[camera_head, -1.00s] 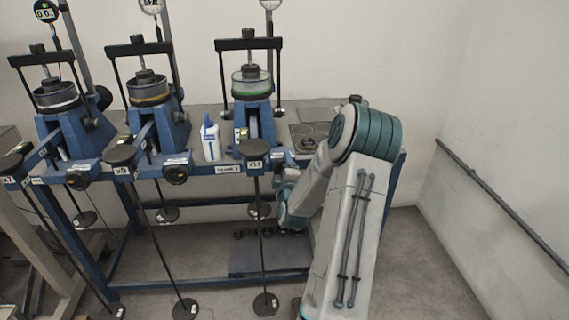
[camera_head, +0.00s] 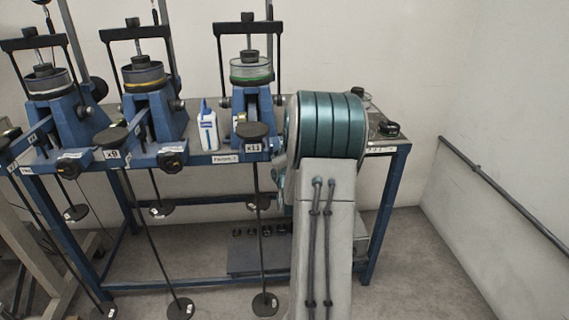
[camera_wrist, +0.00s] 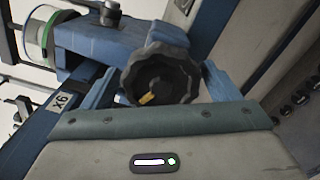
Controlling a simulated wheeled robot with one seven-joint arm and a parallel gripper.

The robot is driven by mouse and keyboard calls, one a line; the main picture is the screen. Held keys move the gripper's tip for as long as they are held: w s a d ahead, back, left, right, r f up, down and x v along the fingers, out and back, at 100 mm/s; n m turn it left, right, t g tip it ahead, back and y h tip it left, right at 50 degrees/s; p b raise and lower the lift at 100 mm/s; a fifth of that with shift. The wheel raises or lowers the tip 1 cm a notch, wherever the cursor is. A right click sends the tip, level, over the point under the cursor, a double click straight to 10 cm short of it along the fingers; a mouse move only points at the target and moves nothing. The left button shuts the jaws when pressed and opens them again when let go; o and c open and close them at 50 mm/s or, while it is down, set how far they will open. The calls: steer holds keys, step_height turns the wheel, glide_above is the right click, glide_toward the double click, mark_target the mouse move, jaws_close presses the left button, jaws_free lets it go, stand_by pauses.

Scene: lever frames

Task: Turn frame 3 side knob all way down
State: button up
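Frame 3 (camera_head: 248,128) is the rightmost blue lever frame in the head view, with a green-banded sample cup (camera_head: 250,80). Its side knob is hidden behind my arm there. In the wrist view the black lobed side knob (camera_wrist: 160,78) faces me, with a yellow mark at the lower part of its face. My gripper (camera_wrist: 162,80) has its two bluish fingers apart, one on each side of the knob. I cannot tell whether they touch it. The green-banded cup (camera_wrist: 42,32) also shows at upper left of the wrist view.
Two similar lever frames (camera_head: 158,125) (camera_head: 62,130) stand to the left on the blue bench. A white bottle (camera_head: 208,128) stands beside frame 3. Hanging rods with weight discs (camera_head: 264,303) are in front. A dark item (camera_head: 388,128) lies at the bench's right end.

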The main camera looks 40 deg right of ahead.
steer(key=shift+s, duration=0.15)
steer(key=shift+s+a+f+b, duration=0.15)
steer(key=shift+s+a+b, duration=0.1)
steer(key=shift+b, duration=0.15)
steer(key=shift+b+v, duration=1.5)
steer(key=shift+v, duration=1.1)
